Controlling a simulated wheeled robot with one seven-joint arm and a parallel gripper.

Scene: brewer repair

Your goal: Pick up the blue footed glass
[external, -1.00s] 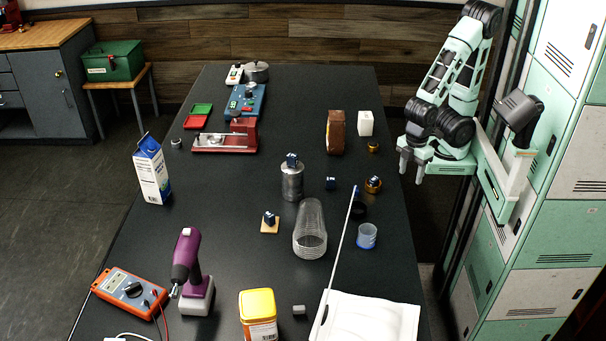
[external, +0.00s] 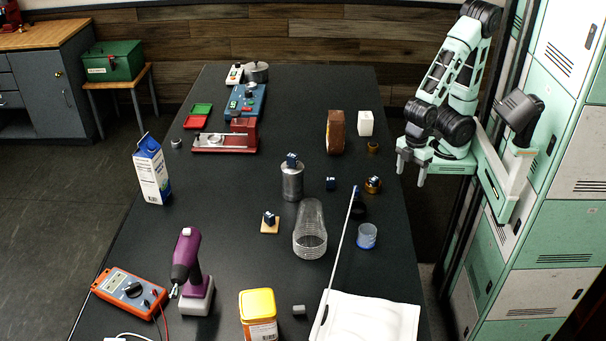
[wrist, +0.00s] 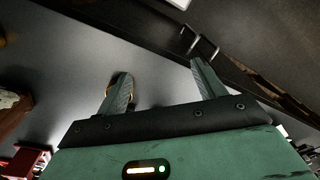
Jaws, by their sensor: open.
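The blue footed glass (external: 366,236) is a small translucent blue cup standing on the right side of the black table, behind the white pouch. I cannot make out its foot clearly. My gripper (external: 411,172) is at the table's right edge, farther back than the glass, well apart from it and empty. Its two fingers are spread and point down. In the wrist view my gripper (wrist: 160,82) is also open, over the table edge, with nothing between the fingers. The glass does not show in the wrist view.
A thin white rod (external: 337,262) leans left of the glass, near a black ring (external: 358,210). A white pouch (external: 370,318) lies in front. Lockers (external: 570,150) stand at right.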

